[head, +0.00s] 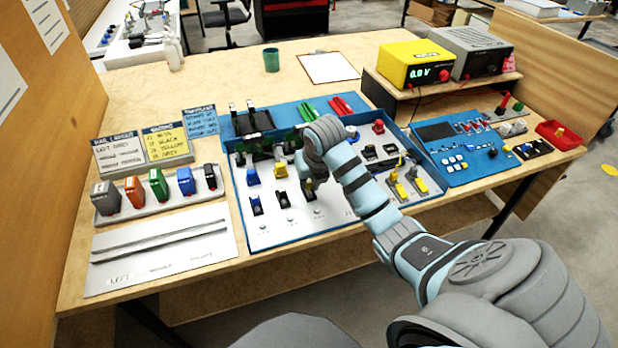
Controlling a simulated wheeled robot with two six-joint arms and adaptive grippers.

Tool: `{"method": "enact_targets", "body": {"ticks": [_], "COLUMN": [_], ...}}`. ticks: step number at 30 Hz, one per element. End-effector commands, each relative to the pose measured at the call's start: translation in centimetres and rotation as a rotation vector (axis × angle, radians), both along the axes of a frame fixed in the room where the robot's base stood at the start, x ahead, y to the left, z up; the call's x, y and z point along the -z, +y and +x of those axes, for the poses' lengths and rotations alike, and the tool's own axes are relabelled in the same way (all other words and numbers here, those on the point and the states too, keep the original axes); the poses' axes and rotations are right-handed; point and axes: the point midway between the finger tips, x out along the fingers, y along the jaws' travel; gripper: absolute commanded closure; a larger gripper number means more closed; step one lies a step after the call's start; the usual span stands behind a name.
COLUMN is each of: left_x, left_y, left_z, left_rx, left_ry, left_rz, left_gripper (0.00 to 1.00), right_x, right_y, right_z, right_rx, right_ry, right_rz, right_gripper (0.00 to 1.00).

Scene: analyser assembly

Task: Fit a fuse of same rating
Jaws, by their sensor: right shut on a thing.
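My right arm reaches in from the lower right over the blue-edged tray (262,243). My right gripper (307,184) points down over the middle of its white panel, shut on a small dark thing. That thing is mostly hidden by the gripper, and I cannot tell if it is a fuse or if it touches the panel. Small blue and black holders (256,205) stand left of the gripper, and a yellow part (281,170) is close beside it. Yellow parts (399,190) stand at the tray's right. I cannot read any rating. My left gripper is not in view.
Coloured modules (158,184) stand on a rack at the left, behind a white labelled plate (160,250). A blue control panel (465,150), a red bin (560,134) and a yellow meter (415,65) are at the right.

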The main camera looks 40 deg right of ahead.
Motion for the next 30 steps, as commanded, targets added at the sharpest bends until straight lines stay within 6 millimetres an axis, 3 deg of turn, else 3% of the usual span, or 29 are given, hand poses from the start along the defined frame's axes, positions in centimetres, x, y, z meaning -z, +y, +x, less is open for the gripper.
{"method": "enact_targets", "body": {"ticks": [22, 23, 26, 30], "left_x": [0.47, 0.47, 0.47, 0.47], "left_y": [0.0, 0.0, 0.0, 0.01], "left_z": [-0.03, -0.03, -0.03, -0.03], "left_rx": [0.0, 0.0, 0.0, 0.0], "left_ry": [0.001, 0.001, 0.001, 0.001], "left_rz": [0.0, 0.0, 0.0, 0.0], "left_gripper": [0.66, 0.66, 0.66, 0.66], "right_x": [0.81, 0.81, 0.81, 0.8], "right_y": [0.01, 0.01, 0.0, 0.0], "right_z": [0.0, 0.0, 0.0, 0.0], "right_rx": [0.0, 0.0, 0.0, 0.0], "right_ry": [0.0, 0.0, 0.0, 0.0], "right_rz": [0.0, 0.0, 0.0, 0.0], "right_gripper": [1.0, 0.81, 0.65, 0.63]}}
